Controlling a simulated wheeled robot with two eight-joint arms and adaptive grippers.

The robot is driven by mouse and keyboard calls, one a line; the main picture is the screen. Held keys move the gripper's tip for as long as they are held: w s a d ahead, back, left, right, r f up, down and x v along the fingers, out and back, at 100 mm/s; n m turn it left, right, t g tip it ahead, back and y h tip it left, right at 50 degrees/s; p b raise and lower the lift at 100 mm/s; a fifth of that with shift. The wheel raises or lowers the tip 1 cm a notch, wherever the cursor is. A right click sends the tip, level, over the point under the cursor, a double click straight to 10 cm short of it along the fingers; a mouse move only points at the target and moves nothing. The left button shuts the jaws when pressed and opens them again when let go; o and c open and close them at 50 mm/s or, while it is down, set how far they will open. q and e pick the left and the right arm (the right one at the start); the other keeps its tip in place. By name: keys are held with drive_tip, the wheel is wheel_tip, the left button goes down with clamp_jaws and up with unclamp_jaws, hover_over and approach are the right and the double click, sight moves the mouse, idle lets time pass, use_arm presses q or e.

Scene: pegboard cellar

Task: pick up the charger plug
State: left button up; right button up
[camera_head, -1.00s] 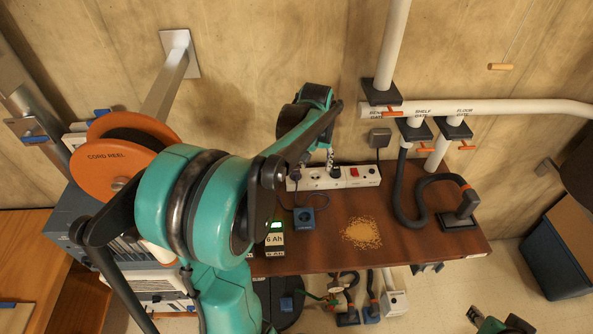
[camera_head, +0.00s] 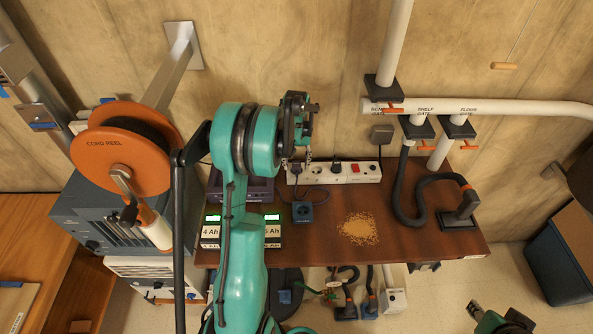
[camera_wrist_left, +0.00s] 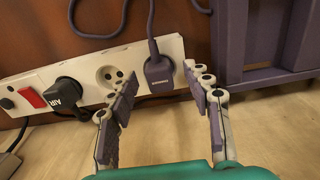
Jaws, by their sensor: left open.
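The charger plug (camera_wrist_left: 158,72) is dark purple with a small pale label. It sits in the end socket of the white power strip (camera_wrist_left: 98,82), and its cord rises from its top in the left wrist view. In the head view the plug (camera_head: 295,171) is at the strip's left end. My left gripper (camera_wrist_left: 161,80) is open, its fingertips to either side of the plug in that view. I cannot tell whether they touch it. In the head view this gripper (camera_head: 297,158) is above the strip's left end. My right gripper's fingers do not show.
A black plug (camera_wrist_left: 70,92) sits in the same strip, with an empty socket (camera_wrist_left: 109,75) between. A purple charger box (camera_wrist_left: 270,45) stands to the right. A blue box (camera_head: 303,212) and a tan granule pile (camera_head: 358,229) lie on the brown bench (camera_head: 420,245).

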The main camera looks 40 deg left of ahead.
sight(297, 164)
use_arm(q)
drive_tip(key=shift+f, duration=0.65)
drive_tip(key=shift+r, duration=0.1)
drive_tip(key=shift+c, duration=1.3)
clamp_jaws()
wheel_tip(297, 164, up, 4)
drive_tip(key=shift+r+p, duration=0.1)
drive_tip(key=shift+p, duration=0.5)
drive_tip(key=d+r+p, duration=0.2)
drive_tip(key=d+r, duration=0.4)
drive_tip(key=d, duration=0.5)
drive_tip(key=shift+d+r, duration=0.35)
drive_tip(key=shift+r, duration=0.05)
